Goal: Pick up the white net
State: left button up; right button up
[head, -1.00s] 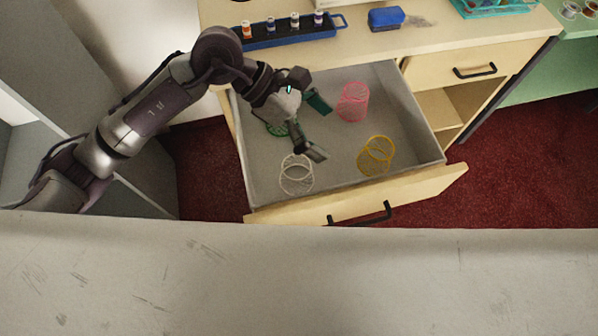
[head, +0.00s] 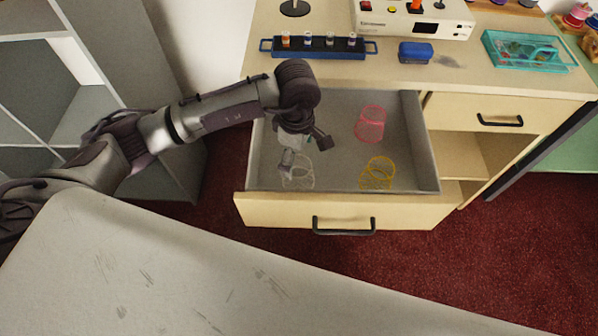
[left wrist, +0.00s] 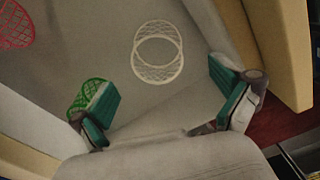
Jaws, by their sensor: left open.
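The white net (head: 301,182), a round open mesh basket, stands in the open grey drawer near its front left. In the left wrist view the white net (left wrist: 160,74) lies ahead of the fingers, whole and untouched. My left gripper (head: 305,150) is over the left part of the drawer and partly covers the net in the head view. Its green-padded fingers (left wrist: 164,88) are spread wide with nothing between them. My right gripper is not in view.
A pink net (head: 370,124) and a yellow net (head: 377,173) stand further right in the drawer. A green net (left wrist: 86,94) is by one finger in the left wrist view. The drawer front (head: 270,211) and side walls enclose the space. A grey surface (head: 170,270) is in the foreground.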

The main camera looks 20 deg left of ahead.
aim_at(298, 168)
pick_arm(q)
jog(key=shift+f, duration=0.65)
notch_tip(298, 168, down, 4)
jog(key=shift+w+d+r+p, duration=0.1)
jog(key=shift+r+p, duration=0.1)
jog(key=shift+p, duration=0.35)
jog(key=shift+f, duration=0.5)
jog(key=c, duration=0.5)
jog(key=shift+c, duration=1.4)
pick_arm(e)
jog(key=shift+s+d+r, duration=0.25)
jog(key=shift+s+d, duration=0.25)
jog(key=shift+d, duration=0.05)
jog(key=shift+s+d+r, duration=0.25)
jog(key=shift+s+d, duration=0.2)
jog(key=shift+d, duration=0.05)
